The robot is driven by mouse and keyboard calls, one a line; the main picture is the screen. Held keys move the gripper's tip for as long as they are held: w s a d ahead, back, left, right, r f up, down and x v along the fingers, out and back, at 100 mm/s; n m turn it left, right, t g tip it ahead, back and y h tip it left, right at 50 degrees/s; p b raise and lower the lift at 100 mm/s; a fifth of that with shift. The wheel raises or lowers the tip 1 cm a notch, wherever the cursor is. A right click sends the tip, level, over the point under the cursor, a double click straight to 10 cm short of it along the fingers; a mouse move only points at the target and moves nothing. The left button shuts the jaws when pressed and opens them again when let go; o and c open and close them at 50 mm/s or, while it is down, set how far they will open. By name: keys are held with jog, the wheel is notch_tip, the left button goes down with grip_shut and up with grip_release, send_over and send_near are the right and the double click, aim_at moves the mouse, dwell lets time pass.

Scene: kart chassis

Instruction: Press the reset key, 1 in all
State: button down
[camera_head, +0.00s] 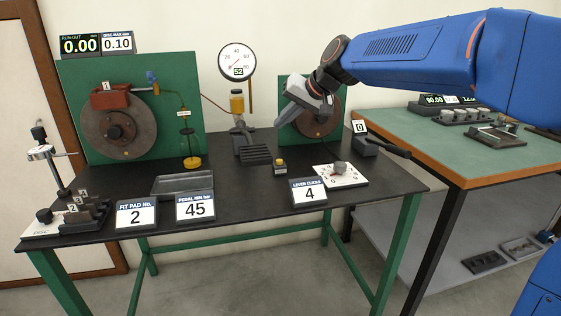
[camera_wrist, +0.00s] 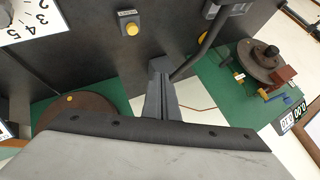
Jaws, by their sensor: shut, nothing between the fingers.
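A small dark box with a yellow push key (camera_head: 280,163) stands on the black table, between the pedal and the dial card. No reset label is readable on it. The key (camera_wrist: 132,28) also shows in the wrist view, above and left of the fingertips. My gripper (camera_head: 281,119) is shut and empty, in front of the right green panel and above the table. It is higher than the key and apart from it. In the wrist view my gripper (camera_wrist: 160,68) shows its fingers pressed together.
A white dial card with a knob (camera_head: 340,172) lies right of the key, and a "4" sign (camera_head: 309,191) stands in front. A black pedal (camera_head: 255,153) is to the left. A lever (camera_head: 385,147) is at the right edge. A grey tray (camera_head: 182,185) lies farther left.

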aim_at(279, 162)
jog(key=shift+f, duration=0.15)
jog(key=shift+f, duration=4.25)
jog(key=shift+f, duration=0.15)
jog(key=shift+f, duration=0.25)
jog(key=shift+f, duration=0.55)
jog(key=shift+r, duration=0.95)
